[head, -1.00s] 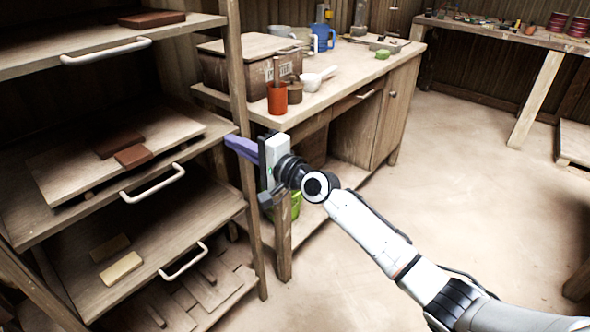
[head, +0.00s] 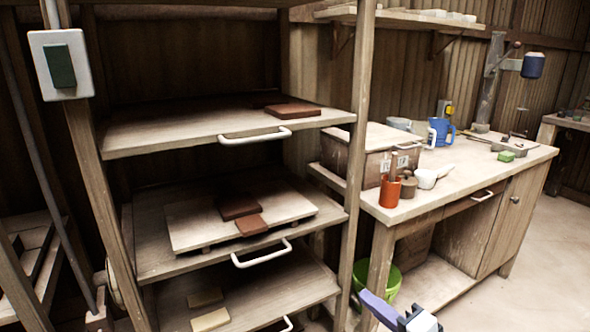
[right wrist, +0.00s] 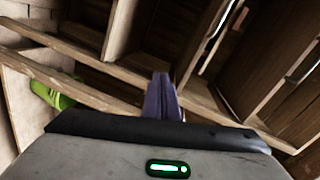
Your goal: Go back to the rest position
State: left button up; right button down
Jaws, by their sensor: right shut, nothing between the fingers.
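My right gripper (head: 380,309) shows at the bottom edge of the head view, in front of the rack's right post and the workbench. Its purple fingers (right wrist: 162,98) stand upright in the middle of the right wrist view, closed together with nothing between them. Most of my right arm is below the head view's frame. My left gripper is not in view.
A wooden rack with pull-out shelves (head: 215,121) holds dark red tiles (head: 238,207) and pale tiles (head: 206,298). A workbench (head: 480,165) stands to the right, with an orange cup (head: 389,191) on it and a green bucket (head: 386,280) below. Open floor lies at far right.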

jog(key=s+a+f+n+g+h+p, duration=0.1)
jog(key=s+f+n+g+h, duration=0.1)
jog(key=s+f+n, duration=0.4)
jog(key=s+a+f+n+g+h+p, duration=0.1)
jog(key=s+f+n+g, duration=0.3)
jog(key=s+f, duration=1)
jog(key=s+n+h, duration=0.1)
jog(key=s+n, duration=0.1)
jog(key=s, duration=0.5)
jog(key=shift+s+a, duration=0.15)
jog(key=shift+a, duration=0.2)
